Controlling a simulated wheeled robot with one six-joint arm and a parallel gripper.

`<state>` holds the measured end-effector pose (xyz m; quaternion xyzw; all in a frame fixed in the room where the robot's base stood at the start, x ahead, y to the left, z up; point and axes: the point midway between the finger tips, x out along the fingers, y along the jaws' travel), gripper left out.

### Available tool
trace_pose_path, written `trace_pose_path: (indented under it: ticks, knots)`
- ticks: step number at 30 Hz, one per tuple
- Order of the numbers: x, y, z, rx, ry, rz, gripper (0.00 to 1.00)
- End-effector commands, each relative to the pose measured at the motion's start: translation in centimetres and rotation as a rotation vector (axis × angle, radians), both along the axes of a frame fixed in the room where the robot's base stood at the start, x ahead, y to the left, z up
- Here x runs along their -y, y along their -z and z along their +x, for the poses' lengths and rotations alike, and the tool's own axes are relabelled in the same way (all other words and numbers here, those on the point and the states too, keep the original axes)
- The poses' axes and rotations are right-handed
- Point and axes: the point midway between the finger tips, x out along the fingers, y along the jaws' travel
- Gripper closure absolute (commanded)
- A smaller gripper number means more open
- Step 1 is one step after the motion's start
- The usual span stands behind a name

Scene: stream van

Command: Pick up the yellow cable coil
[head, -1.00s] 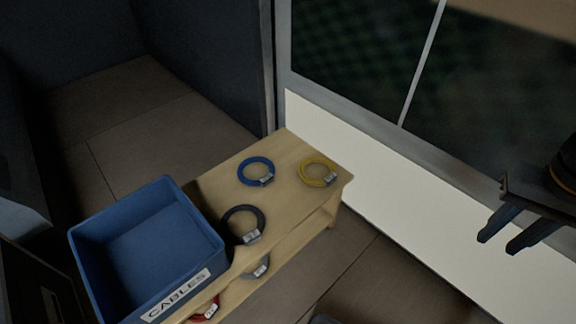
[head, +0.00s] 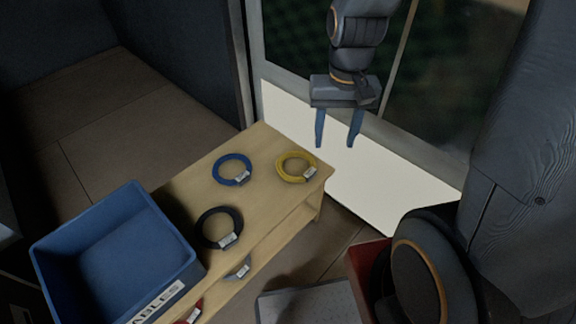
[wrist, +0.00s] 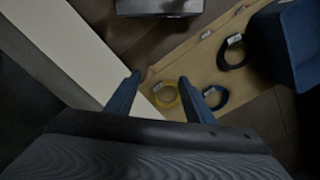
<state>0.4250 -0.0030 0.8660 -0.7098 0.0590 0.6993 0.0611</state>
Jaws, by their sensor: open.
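The yellow cable coil (head: 296,167) lies flat at the far right end of the wooden bench top, with a pale tag on its lower right. It also shows in the wrist view (wrist: 166,95), between and beyond my fingers. My gripper (head: 337,140) is open and empty. It points down, above and a little to the right of the yellow coil, clear of it. In the wrist view, my two blue fingers (wrist: 161,88) are spread apart.
A blue cable coil (head: 219,167) lies left of the yellow one, and a black coil (head: 198,229) lies nearer. A blue crate (head: 52,262) stands at the left. Grey (head: 238,269) and red (head: 190,315) coils sit lower down. A white wall panel (head: 390,185) stands behind the bench.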

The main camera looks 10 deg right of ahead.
Motion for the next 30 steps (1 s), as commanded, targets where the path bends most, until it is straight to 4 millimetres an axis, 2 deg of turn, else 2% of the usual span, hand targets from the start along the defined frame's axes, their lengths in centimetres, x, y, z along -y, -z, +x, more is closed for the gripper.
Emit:
trace_pose_path:
  ticks: [1,6,11,15,18,21,30]
  knots:
    - [-0.1,1.9,1.9,-0.008,0.045,0.000,0.52]
    - [-0.1,7.5,7.8,-0.012,0.219,0.000,0.52]
    - [0.2,13.9,12.6,-0.016,0.391,0.000,0.52]
    - [0.6,19.8,15.8,-0.019,0.533,0.000,0.52]
    - [0.8,23.4,17.4,-0.019,0.619,0.000,0.52]
    - [1.0,26.0,18.4,-0.019,0.681,0.000,0.52]
    - [1.3,29.6,19.2,-0.018,0.743,0.000,0.52]
